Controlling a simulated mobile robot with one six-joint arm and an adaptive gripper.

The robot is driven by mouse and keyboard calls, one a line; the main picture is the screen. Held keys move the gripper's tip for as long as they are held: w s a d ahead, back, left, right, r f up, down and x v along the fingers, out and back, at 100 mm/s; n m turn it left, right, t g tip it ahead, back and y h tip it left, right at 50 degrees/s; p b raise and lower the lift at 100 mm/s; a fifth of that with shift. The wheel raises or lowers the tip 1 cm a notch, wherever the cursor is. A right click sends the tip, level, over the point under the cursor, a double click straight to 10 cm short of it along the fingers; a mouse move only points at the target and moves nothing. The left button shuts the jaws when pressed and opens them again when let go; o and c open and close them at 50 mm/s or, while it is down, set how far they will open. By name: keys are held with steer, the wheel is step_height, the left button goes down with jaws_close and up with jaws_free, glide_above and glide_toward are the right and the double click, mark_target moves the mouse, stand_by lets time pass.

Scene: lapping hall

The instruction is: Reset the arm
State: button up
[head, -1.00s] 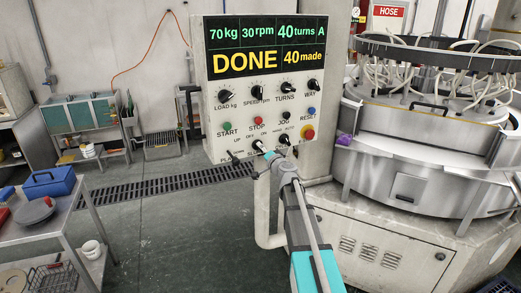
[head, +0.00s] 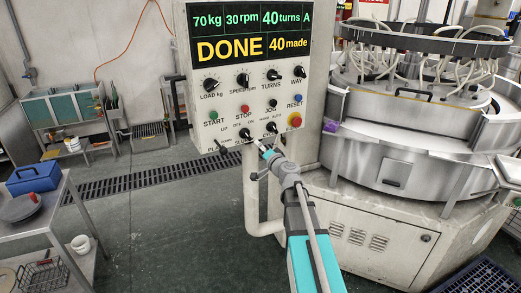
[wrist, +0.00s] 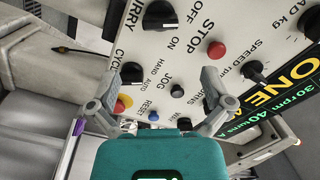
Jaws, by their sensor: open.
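The control panel (head: 285,90) fills the upper middle of the head view. Its display (head: 250,32) reads 70 kg, 30 rpm, 40 turns, A, DONE and 40 made. Below are black knobs, a green START button (head: 214,115), a red STOP button (head: 244,109), a blue RESET button (head: 295,105) and a red knob on yellow (head: 294,120). My gripper (head: 265,150) is in front of the panel's lower edge. In the wrist view my gripper (wrist: 170,76) has its fingers spread and empty, facing the panel, with the JOG knob (wrist: 177,91) between them. Contact cannot be judged.
A large round lapping machine (head: 420,130) with many hoses stands close at the right. A metal cart (head: 45,215) with a blue toolbox (head: 34,178) is at the left. A floor grating (head: 130,185) crosses behind. Open floor lies between cart and machine.

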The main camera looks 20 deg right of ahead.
steer(key=s+a+f+n+g+y, duration=0.2)
steer(key=s+a+f+n+g, duration=0.25)
steer(key=a, duration=0.45)
steer(key=s+a+f+n+g+y, duration=0.2)
steer(key=s+a+f+n+g, duration=0.3)
steer(key=a, duration=0.3)
steer(key=s+f+g+h, duration=0.3)
steer(key=s+f+g, duration=0.1)
steer(key=s, duration=0.5)
steer(key=s+f+g+h, duration=0.3)
steer(key=s+f+g, duration=0.1)
steer(key=s, duration=0.5)
steer(key=shift+d+f+n+h, duration=0.3)
steer(key=shift+f+n, duration=0.05)
steer(key=shift+f, duration=0.2)
steer(key=shift+w, duration=0.1)
